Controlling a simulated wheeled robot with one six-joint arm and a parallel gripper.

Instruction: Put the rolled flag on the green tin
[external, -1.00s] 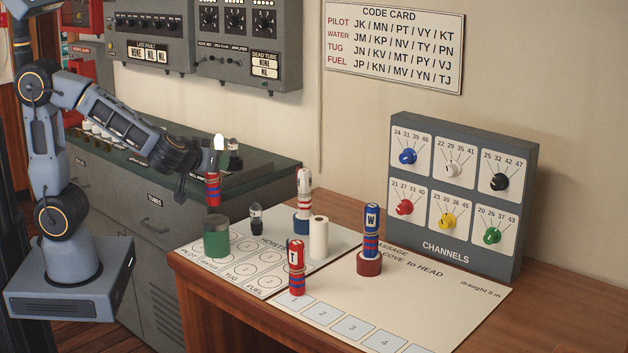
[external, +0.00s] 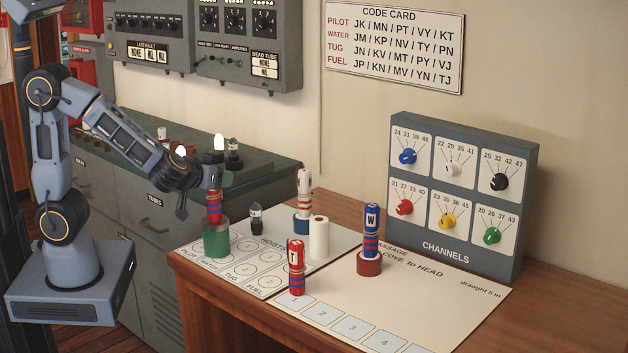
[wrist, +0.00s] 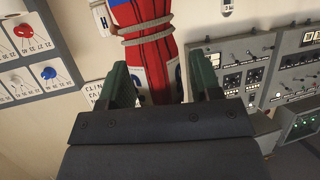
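The rolled flag (external: 214,206), red with blue bands, stands upright in my gripper (external: 205,188), above the green tin (external: 216,243). Its lower end overlaps the top of the tin in the external view; I cannot tell whether it touches. The tin stands on the left part of the white chart sheet. In the wrist view the two dark green fingers (wrist: 163,85) stand apart, with the red and blue roll (wrist: 150,45) tied with grey cord between them.
A small dark-and-clear tube (external: 256,217) stands right of the tin. A white roll (external: 319,238), a white flag (external: 304,190) on a blue tin, a red T flag (external: 296,268) and a blue W flag (external: 371,230) on a red tin stand further right.

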